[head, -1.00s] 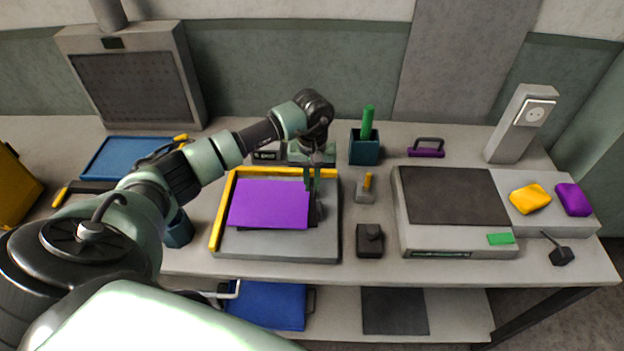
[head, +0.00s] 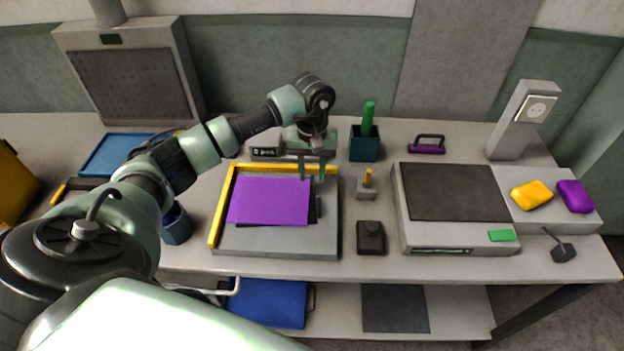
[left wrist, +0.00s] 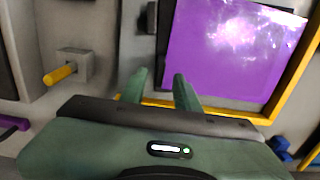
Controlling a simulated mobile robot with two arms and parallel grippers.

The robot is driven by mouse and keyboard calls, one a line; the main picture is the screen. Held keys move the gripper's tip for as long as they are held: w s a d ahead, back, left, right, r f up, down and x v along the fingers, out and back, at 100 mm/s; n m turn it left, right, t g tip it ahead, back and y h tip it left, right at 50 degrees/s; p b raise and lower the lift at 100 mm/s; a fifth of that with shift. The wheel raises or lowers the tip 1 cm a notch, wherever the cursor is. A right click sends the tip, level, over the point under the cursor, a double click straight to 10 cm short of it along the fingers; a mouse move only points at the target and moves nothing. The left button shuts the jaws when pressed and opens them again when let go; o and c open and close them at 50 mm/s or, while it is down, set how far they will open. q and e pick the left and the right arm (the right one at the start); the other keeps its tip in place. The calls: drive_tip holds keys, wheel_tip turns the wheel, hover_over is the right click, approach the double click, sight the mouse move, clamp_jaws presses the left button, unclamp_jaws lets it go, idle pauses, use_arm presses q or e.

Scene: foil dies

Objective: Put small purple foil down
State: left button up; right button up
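The purple foil (head: 270,201) lies flat on the grey plate (head: 290,243), inside the corner of its yellow L-shaped fence (head: 222,212). A dark layer shows along the foil's right and lower edges. My left gripper (head: 311,172) is open and empty, near the back right corner of the foil and by the back fence bar. In the left wrist view its two fingers (left wrist: 159,92) stand apart with nothing between them, and the shiny foil (left wrist: 232,50) lies beyond them. My right gripper is not in view.
A small post with a yellow peg (head: 367,185) and a black block (head: 370,238) stand right of the plate. A teal holder with a green stick (head: 364,147) is behind. A large grey device (head: 458,235) takes up the right side. A blue cup (head: 177,226) stands left.

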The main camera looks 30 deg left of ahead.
use_arm(q)
wheel_tip(320, 180, up, 10)
drive_tip(key=b, duration=0.2)
drive_tip(key=shift+f+b, duration=0.25)
drive_tip(key=shift+b, duration=0.05)
